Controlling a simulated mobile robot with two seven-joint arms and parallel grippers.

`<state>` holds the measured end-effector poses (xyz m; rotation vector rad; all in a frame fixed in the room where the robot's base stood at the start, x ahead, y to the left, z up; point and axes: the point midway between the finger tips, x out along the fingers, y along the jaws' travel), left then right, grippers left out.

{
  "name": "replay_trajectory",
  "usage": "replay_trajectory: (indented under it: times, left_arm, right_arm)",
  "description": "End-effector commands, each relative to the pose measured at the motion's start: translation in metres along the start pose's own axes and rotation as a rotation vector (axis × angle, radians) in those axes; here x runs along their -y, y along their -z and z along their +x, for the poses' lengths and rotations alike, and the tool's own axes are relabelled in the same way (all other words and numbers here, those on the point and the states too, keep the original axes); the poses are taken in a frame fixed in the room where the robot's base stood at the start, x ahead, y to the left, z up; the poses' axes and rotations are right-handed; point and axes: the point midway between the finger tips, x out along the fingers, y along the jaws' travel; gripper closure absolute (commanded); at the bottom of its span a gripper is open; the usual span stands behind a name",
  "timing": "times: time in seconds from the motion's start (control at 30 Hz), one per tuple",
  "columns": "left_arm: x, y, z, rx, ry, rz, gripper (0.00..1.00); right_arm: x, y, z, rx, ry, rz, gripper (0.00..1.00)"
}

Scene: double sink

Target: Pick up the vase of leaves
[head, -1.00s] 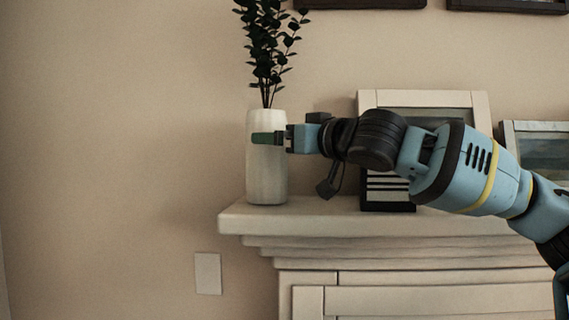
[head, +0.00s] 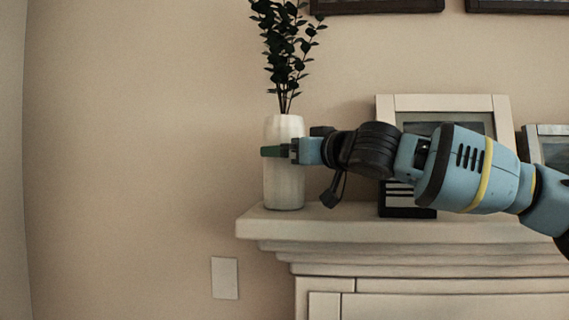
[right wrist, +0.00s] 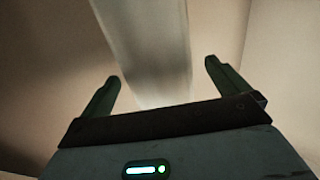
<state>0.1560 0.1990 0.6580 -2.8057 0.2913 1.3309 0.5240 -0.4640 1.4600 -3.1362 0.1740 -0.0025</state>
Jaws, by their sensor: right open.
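The white vase (head: 284,185) stands upright at the left end of the mantel shelf, with dark green leaves (head: 284,45) rising from it. My right gripper (head: 272,151) is at the vase's upper half and overlaps it in the head view. In the right wrist view the gripper (right wrist: 158,82) is open, with its two green fingers apart. The pale vase (right wrist: 150,45) shows ahead and between the fingers there, with a gap on each side. I cannot tell whether any finger touches it. My left gripper is not in view.
The mantel shelf (head: 340,228) runs to the right. Framed pictures stand on it behind my right arm, one pale frame (head: 445,103) and a small dark striped one (head: 408,205). A wall plate (head: 225,278) is below left. The left wall is clear.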

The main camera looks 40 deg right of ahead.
Motion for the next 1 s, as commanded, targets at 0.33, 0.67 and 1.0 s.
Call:
replay_trajectory:
  times: [0.33, 0.67, 1.0]
  left_arm:
    - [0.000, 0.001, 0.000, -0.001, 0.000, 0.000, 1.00]
    - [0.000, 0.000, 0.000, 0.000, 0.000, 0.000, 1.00]
    - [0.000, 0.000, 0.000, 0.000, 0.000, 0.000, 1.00]
  right_arm:
    - [-0.004, -0.003, 0.037, 0.002, -0.001, -0.002, 0.00]
    - [-0.003, -0.003, 0.040, 0.000, 0.000, 0.000, 0.03]
    - [-0.004, -0.003, 0.040, 0.001, 0.000, 0.000, 0.47]
